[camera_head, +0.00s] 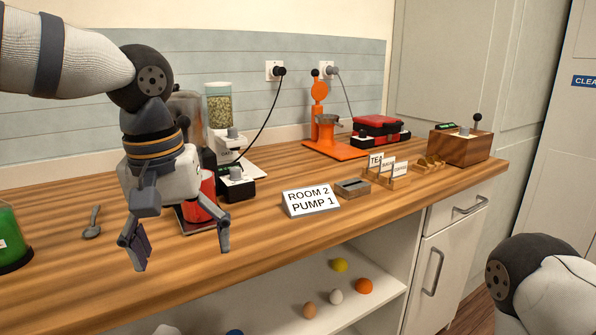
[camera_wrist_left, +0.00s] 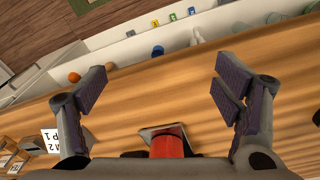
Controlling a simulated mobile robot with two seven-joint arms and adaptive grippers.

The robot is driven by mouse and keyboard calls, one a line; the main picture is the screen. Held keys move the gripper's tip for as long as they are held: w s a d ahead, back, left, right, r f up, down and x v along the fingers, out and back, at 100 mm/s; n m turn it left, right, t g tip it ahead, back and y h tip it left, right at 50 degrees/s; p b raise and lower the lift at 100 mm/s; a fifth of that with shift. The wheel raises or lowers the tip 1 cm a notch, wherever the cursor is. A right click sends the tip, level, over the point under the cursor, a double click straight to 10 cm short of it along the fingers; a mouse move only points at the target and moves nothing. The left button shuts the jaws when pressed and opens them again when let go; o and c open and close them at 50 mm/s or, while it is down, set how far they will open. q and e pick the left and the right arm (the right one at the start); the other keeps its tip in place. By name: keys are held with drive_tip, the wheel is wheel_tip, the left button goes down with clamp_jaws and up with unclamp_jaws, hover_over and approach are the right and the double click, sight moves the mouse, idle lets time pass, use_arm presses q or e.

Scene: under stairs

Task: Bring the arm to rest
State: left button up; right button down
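My left gripper (camera_head: 180,248) hangs above the front part of the wooden counter, fingers pointing down and spread apart. In the left wrist view its two fingers (camera_wrist_left: 160,95) are wide apart with nothing between the pads. A red cup-like container (camera_head: 199,198) stands behind the gripper on a dark-edged plate, partly hidden by it. The container also shows in the left wrist view (camera_wrist_left: 168,142), low between the fingers and apart from them. Part of my right arm shows at the lower right of the head view; its gripper is out of the frame.
The wooden counter (camera_head: 280,235) holds a spoon (camera_head: 92,223), a green container (camera_head: 12,240), a sign reading ROOM 2 PUMP 1 (camera_head: 311,200), an orange press (camera_head: 335,151), a red-and-black box (camera_head: 380,129) and a wooden control box (camera_head: 462,147). Below, an open shelf (camera_head: 385,310) holds several round items.

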use_arm(q)
drive_tip(key=s+d+f+g+h, duration=0.15)
drive_tip(key=s+f, duration=0.35)
drive_tip(key=f, duration=0.5)
drive_tip(key=s+d+f+m+g+h, duration=0.1)
drive_tip(key=s+d+f, duration=0.1)
drive_tip(key=s+f, duration=0.5)
drive_tip(key=s+d+f+g+h, duration=0.1)
drive_tip(key=s+f, duration=0.2)
drive_tip(key=f, duration=0.9)
drive_tip(key=s+a+f+y, duration=0.1)
drive_tip(key=s+a+f, duration=0.2)
drive_tip(key=s, duration=0.3)
drive_tip(key=s+a+f+y, duration=0.1)
drive_tip(key=s+a+f, duration=0.2)
drive_tip(key=s, duration=0.3)
drive_tip(key=s+a+f+m+y, duration=0.1)
drive_tip(key=s+a+f, duration=0.1)
drive_tip(key=s+a, duration=0.3)
drive_tip(key=shift+s+f+t+y, duration=0.35)
drive_tip(key=shift+s+f+t, duration=0.1)
drive_tip(key=shift+s, duration=0.2)
